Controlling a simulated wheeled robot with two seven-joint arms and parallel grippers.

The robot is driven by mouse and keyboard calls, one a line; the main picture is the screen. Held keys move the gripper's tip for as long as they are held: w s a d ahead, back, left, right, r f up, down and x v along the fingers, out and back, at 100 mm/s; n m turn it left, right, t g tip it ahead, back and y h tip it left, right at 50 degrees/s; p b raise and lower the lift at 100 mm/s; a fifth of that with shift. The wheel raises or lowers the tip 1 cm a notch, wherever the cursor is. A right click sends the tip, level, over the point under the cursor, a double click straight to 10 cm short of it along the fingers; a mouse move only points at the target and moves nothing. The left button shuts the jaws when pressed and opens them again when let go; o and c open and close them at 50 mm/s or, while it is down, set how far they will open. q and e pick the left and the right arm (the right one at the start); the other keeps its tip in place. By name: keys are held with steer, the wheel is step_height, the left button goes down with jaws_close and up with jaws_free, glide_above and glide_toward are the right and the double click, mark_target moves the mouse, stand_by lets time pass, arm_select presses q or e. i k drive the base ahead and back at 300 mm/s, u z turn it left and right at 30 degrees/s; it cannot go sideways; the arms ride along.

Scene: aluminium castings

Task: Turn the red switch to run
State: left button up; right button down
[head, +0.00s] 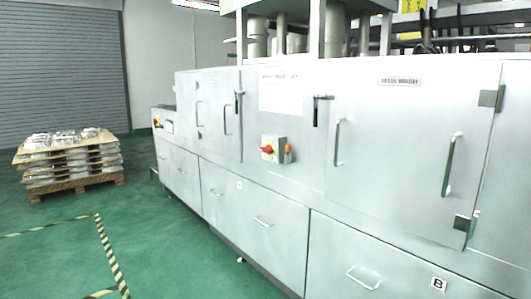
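The red switch (267,149) is a small red rotary knob on a yellow plate. It is mounted on a grey box (275,155) on the front of a long light-grey metal machine (290,190). The knob looks tilted, but it is too small to tell which position it points to. Neither of my grippers is in the head view.
A wooden pallet (75,190) with stacked castings stands on the green floor at the left. Yellow-black tape (108,250) marks the floor. The machine's doors and drawers have protruding handles (337,142). The floor in front of the machine is clear.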

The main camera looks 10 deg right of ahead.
mark_target(268, 148)
steer(key=u, duration=0.3)
steer(key=i, duration=0.45)
steer(key=u, duration=0.9)
steer(key=i, duration=1.3)
steer(key=z, duration=0.7)
steer(key=i, duration=1)
steer(key=z, duration=0.75)
